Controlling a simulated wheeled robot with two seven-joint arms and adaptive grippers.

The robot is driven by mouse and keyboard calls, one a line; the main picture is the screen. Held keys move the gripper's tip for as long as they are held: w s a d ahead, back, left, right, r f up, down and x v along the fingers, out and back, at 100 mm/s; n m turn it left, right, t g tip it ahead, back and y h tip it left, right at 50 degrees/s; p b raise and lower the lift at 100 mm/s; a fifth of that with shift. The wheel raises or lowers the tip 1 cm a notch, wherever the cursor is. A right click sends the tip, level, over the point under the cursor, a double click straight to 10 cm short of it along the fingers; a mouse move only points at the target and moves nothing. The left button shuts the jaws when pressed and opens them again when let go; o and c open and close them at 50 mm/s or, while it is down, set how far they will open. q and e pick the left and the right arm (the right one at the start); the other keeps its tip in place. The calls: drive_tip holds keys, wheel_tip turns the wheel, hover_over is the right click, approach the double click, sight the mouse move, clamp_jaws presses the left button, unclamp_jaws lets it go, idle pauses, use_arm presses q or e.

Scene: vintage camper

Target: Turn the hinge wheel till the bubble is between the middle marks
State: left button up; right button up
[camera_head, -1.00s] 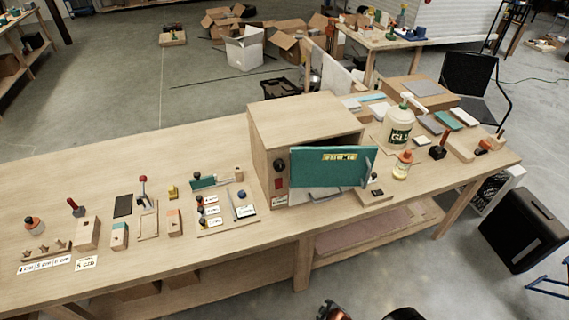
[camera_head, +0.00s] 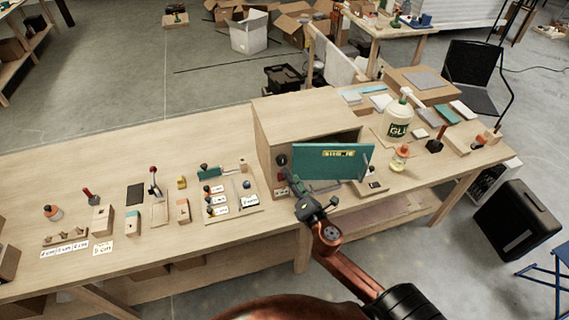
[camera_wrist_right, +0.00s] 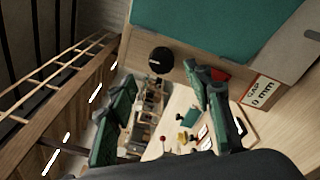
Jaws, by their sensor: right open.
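A wooden box (camera_head: 305,112) on the workbench has a teal hinged flap (camera_head: 312,165) at its open front. A yellow level strip with dark marks (camera_head: 339,154) sits on the flap; the bubble is too small to make out. A round black knob, seemingly the hinge wheel (camera_head: 281,160), is on the box's front left of the flap; it also shows in the right wrist view (camera_wrist_right: 160,60). My right gripper (camera_head: 288,178) is open, just in front of the knob. In the wrist view its fingers (camera_wrist_right: 160,85) stand either side of the knob, apparently without touching. My left gripper is out of view.
A glue bottle (camera_head: 397,118) and a small amber-capped bottle (camera_head: 400,158) stand right of the flap. A board with several small parts (camera_head: 240,204) lies left of the box, close to my right gripper. The bench's back left is clear.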

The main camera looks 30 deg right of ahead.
sight(283, 163)
drive_tip(key=w, duration=0.4)
drive_tip(key=w+d+p, duration=0.1)
drive_tip(key=w, duration=0.2)
drive_tip(key=shift+f, duration=0.1)
drive_tip(key=c, duration=1.1)
